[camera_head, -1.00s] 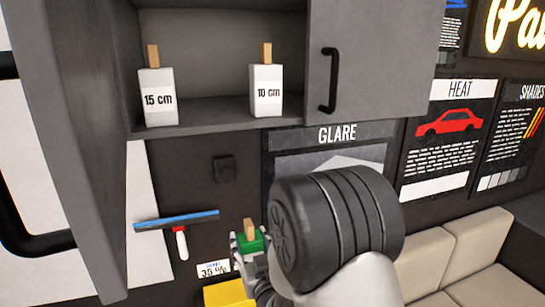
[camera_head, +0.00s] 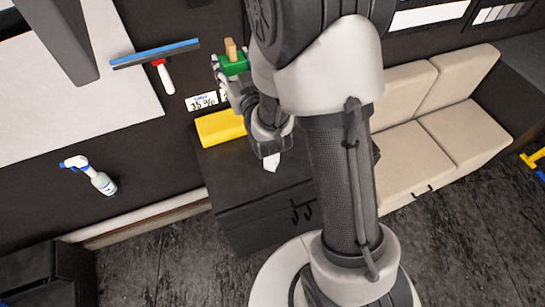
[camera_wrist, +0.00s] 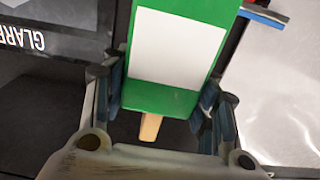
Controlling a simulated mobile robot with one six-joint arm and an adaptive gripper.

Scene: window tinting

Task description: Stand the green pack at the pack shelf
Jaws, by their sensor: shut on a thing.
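The green pack (camera_head: 233,66) has a wooden tab on one end. It stands out in front of the dark wall, above a low black cabinet (camera_head: 252,215). My gripper (camera_head: 222,78) is shut on the pack, partly hidden behind my arm. In the wrist view the green pack (camera_wrist: 170,95) with its white label fills the upper middle, between both fingers of my gripper (camera_wrist: 165,112). The pack shelf cannot be made out for sure in the current views.
A yellow block (camera_head: 220,128) lies on the black cabinet, below a "35 %" card (camera_head: 201,101). A blue squeegee (camera_head: 155,53) and a spray bottle (camera_head: 92,177) are at left. A beige sofa (camera_head: 435,115) stands at right. A grey panel (camera_head: 60,38) hangs at top left.

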